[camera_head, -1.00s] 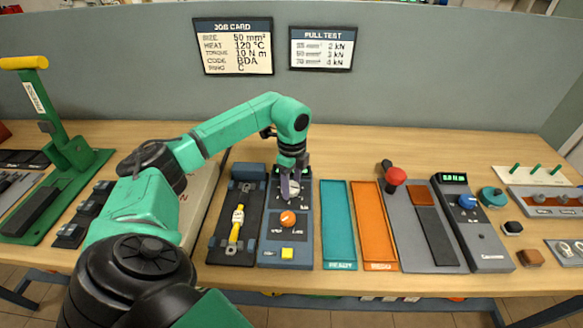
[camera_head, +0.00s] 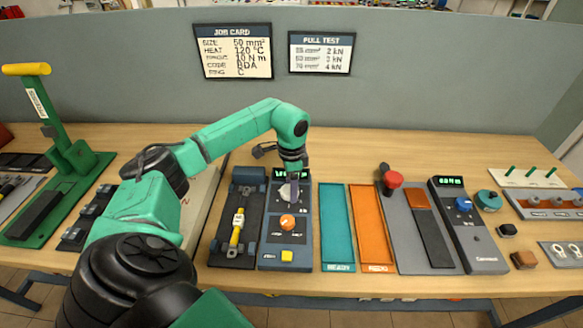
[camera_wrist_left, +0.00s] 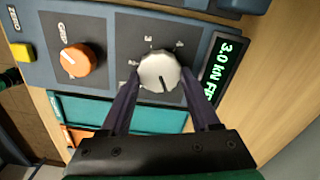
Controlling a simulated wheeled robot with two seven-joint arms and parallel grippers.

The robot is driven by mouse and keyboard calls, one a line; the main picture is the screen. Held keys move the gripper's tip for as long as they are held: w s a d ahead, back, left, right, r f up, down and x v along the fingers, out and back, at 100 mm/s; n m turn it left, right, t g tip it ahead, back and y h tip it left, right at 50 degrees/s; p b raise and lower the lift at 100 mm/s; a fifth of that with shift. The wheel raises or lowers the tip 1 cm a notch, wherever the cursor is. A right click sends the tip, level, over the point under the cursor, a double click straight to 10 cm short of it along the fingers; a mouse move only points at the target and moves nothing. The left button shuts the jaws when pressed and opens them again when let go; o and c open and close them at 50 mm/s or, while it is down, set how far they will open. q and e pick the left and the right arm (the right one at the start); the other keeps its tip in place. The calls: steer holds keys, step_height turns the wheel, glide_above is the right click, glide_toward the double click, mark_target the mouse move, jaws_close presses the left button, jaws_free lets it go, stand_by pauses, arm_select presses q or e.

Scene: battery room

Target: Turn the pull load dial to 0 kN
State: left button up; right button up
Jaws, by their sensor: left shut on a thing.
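In the left wrist view the line runs toward the lower edge of the picture. The tester's green display (camera_wrist_left: 222,72) reads about 3.0 kN, with further letters unclear. My left gripper (camera_wrist_left: 161,88) is shut on the dial, one dark finger on each side of it. In the head view the left gripper (camera_head: 291,190) partly hides the dial. My right gripper is not in view.
An orange grip knob (camera_wrist_left: 78,60) and a yellow button (camera_head: 287,256) are on the same tester. A fixture with a yellow cable piece (camera_head: 235,238) stands just left. Teal (camera_head: 337,225) and orange (camera_head: 372,225) trays lie to the right. A pull test card (camera_head: 321,50) hangs behind.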

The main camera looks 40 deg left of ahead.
arm_select(q)
steer(key=shift+w+a+r, duration=0.1)
steer(key=shift+r, duration=0.05)
stand_by(0.3)
steer(key=o, duration=1.2)
steer(key=shift+o, duration=0.8)
step_height(320, 180, up, 14)
steer(key=shift+r+b, duration=0.25)
steer(key=shift+b, duration=0.2)
